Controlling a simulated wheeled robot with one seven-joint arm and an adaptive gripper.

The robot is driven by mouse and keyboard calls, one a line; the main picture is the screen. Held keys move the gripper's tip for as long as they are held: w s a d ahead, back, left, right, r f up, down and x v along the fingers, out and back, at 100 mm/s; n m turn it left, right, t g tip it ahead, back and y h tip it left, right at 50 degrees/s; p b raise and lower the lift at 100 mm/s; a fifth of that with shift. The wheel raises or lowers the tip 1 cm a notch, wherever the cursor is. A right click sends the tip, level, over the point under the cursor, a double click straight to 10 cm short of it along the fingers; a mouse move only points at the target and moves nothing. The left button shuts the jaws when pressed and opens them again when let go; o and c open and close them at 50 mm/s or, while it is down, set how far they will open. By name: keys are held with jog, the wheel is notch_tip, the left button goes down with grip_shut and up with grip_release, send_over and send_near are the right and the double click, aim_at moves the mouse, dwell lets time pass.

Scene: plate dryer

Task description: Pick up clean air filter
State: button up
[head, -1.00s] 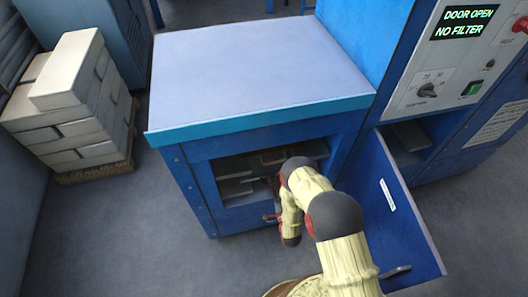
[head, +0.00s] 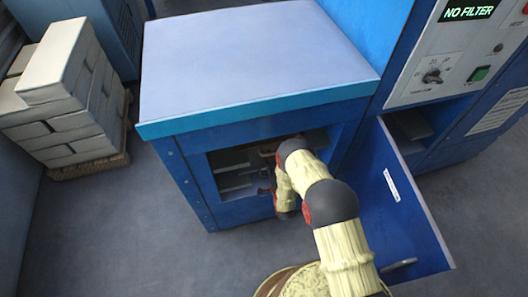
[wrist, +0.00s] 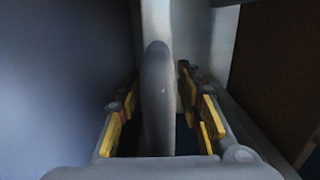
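In the head view my gripper (head: 264,180) reaches into the open compartment of the blue cabinet (head: 250,212). My own arm partly hides it there. In the wrist view my gripper (wrist: 160,125) is open, its yellow-padded fingers on either side of a rounded grey upright piece (wrist: 157,95). Dark gaps show between this piece and the pads. I cannot tell whether the piece belongs to the clean air filter. Pale slats or shelves (head: 236,182) show inside the compartment. No filter can be made out clearly.
The blue cabinet door (head: 400,215) stands open to the right of my arm. A control panel (head: 455,55) reads NO FILTER. A stack of pale boxes (head: 65,95) stands on a pallet (head: 95,168) at the left. The floor in front is clear.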

jog(key=shift+c, duration=1.4)
grip_shut()
